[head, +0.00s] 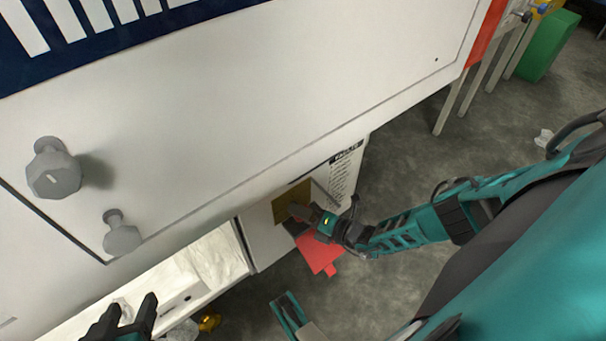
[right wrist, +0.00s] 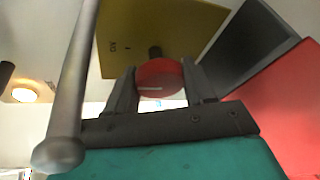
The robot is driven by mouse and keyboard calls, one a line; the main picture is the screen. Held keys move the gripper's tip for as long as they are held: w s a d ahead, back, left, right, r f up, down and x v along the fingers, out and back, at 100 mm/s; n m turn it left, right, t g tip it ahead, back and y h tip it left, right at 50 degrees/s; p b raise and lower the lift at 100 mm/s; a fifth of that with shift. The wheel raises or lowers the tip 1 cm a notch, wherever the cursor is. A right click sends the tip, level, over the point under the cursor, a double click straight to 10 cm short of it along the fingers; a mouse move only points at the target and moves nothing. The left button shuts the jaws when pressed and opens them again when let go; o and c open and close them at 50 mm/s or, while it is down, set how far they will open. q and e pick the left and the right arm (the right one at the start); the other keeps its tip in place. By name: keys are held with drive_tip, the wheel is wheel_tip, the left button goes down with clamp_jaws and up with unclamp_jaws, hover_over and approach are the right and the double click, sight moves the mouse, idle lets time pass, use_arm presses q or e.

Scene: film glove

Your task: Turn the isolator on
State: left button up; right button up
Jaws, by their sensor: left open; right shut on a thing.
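The isolator shows as a yellow plate (head: 289,203) on the side of a white cabinet in the head view. In the right wrist view the yellow plate (right wrist: 128,35) fills the top, with small dark lettering and a red round knob (right wrist: 160,78) on a dark shaft. My right gripper (head: 302,213) is at the plate. In the right wrist view its two fingers (right wrist: 160,92) stand either side of the red knob, shut on it. The knob is hidden in the head view. My left gripper (head: 128,318) is open and empty at the bottom left, away from the isolator.
A red panel (head: 320,254) hangs below my right gripper; it also shows at right in the right wrist view (right wrist: 285,110). A dark rod (right wrist: 75,90) stands left of the gripper. Grey knobs (head: 54,178) stick out of the large white panel (head: 240,90). Floor at right is mostly clear.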

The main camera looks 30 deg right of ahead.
use_arm(q)
drive_tip(key=shift+w, duration=0.1)
use_arm(e)
drive_tip(key=shift+w, duration=0.15)
drive_tip(key=o, duration=1)
use_arm(q)
drive_tip(key=shift+r, duration=0.1)
use_arm(e)
drive_tip(key=shift+s+d, duration=0.1)
drive_tip(key=shift+s, duration=0.3)
use_arm(q)
drive_tip(key=shift+s+a+r+p, duration=0.2)
drive_tip(key=shift+a+r+p, duration=0.3)
drive_tip(key=shift+p, duration=0.8)
use_arm(e)
drive_tip(key=shift+v, duration=6.1)
drive_tip(key=shift+r, duration=0.1)
use_arm(q)
drive_tip(key=shift+d, duration=0.15)
